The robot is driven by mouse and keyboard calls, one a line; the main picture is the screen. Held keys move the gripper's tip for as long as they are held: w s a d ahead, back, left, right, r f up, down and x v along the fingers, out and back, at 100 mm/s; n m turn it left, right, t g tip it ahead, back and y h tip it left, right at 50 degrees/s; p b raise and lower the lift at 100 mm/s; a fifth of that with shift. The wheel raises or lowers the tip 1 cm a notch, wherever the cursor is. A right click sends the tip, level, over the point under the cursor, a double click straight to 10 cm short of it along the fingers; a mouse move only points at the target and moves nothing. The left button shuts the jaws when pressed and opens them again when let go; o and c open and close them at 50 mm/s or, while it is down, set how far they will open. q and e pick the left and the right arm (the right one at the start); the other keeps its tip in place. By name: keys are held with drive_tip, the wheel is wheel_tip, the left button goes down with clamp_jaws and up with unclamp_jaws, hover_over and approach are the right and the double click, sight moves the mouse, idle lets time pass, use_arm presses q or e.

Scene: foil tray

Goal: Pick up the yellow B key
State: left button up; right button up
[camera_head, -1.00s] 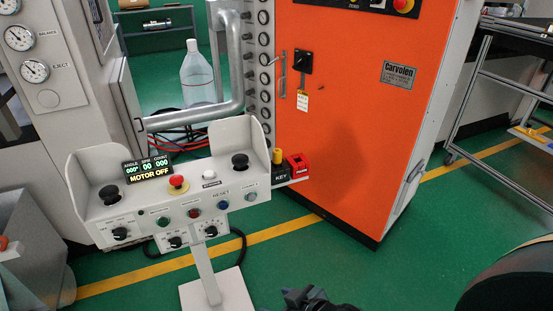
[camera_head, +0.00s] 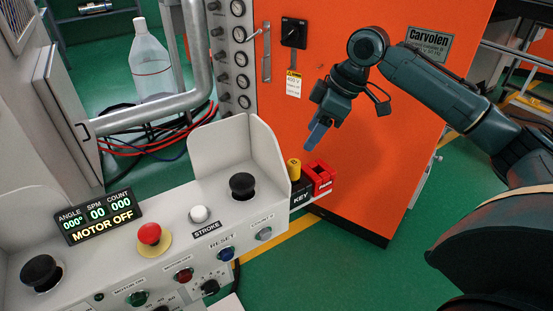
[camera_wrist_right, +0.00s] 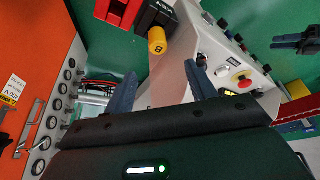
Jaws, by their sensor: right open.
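The yellow B key (camera_head: 294,169) is a short yellow cylinder standing in a black holder marked KEY (camera_head: 301,196), at the right end of the control panel. In the right wrist view the yellow key (camera_wrist_right: 157,40), with a B on its end, shows just beyond and between the fingers. My right gripper (camera_head: 317,134) is above and slightly right of the key in the head view. It is open and empty, and its fingers also show in the wrist view (camera_wrist_right: 161,84). A dark shape at the wrist view's right edge looks like my left gripper (camera_wrist_right: 297,42); its jaws are unclear.
A red block (camera_head: 320,178) sits right beside the key holder. The grey panel (camera_head: 215,155) carries a black knob (camera_head: 242,186), a red mushroom button (camera_head: 149,234) and a raised side wall. An orange cabinet (camera_head: 375,150) stands behind. Green floor is open at lower right.

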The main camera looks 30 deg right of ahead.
sight(297, 163)
drive_tip(key=b+x, duration=0.1)
drive_tip(key=x, duration=0.6)
drive_tip(key=shift+d+f, duration=0.15)
drive_tip(key=x, duration=0.4)
drive_tip(key=shift+s+d+f+b, duration=0.15)
drive_tip(key=shift+d+f+b, duration=0.1)
drive_tip(key=shift+f+b, duration=0.1)
drive_tip(key=shift+a+f, duration=0.15)
drive_tip(key=shift+f, duration=0.2)
use_arm(q)
drive_tip(key=shift+a+t, duration=0.15)
drive_tip(key=shift+t, duration=0.25)
drive_tip(key=shift+s+f, duration=0.1)
drive_tip(key=shift+f, duration=0.05)
use_arm(e)
drive_tip(key=c, duration=1.1)
drive_tip(key=shift+r, duration=0.2)
